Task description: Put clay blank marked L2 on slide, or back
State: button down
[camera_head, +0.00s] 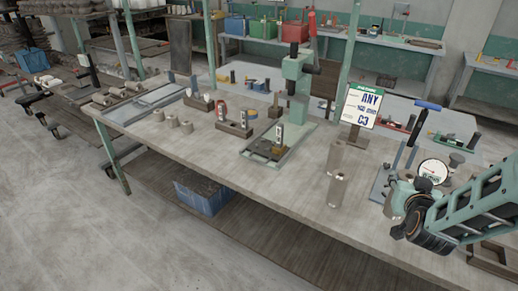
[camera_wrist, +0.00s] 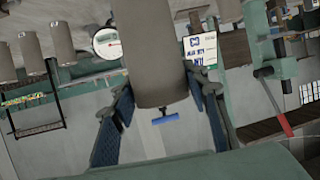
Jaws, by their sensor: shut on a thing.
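My gripper (camera_wrist: 160,90) is shut on a grey-brown cylindrical clay blank (camera_wrist: 155,50), with one blue-padded finger on each side. No L2 mark is readable on the visible side of this blank. In the head view my gripper (camera_head: 402,195) is at the right, near the dial gauge (camera_head: 433,171), and partly hidden by my wrist. The green press (camera_head: 297,75) stands on the bench, with a pale green base plate (camera_head: 252,153) in front of it. I cannot tell for sure which part is the slide.
Several small cylinders (camera_head: 172,121) stand at the bench's left. The front middle of the bench (camera_head: 250,185) is clear.

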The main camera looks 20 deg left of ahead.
aim_at(264, 146)
jog(key=j+u, duration=0.25)
jog(key=u, duration=0.25)
jog(key=i+j+u, duration=0.2)
jog(key=j+u, duration=0.2)
jog(key=i+j+u, duration=0.2)
jog(key=u, duration=0.2)
jog(key=i+j+u, duration=0.5)
jog(key=i+u, duration=0.45)
jog(key=i+j+z, duration=0.1)
jog(key=i+z, duration=0.3)
jog(key=i+j+z, duration=0.15)
jog(key=z, duration=0.2)
jog(key=i+z, duration=0.15)
jog(key=z, duration=0.3)
jog(key=i+j+z, duration=0.1)
jog(key=z, duration=0.4)
jog(key=i+j+z, duration=0.15)
jog(key=z, duration=0.3)
jog(key=i+j+z, duration=0.2)
jog(key=z, duration=0.25)
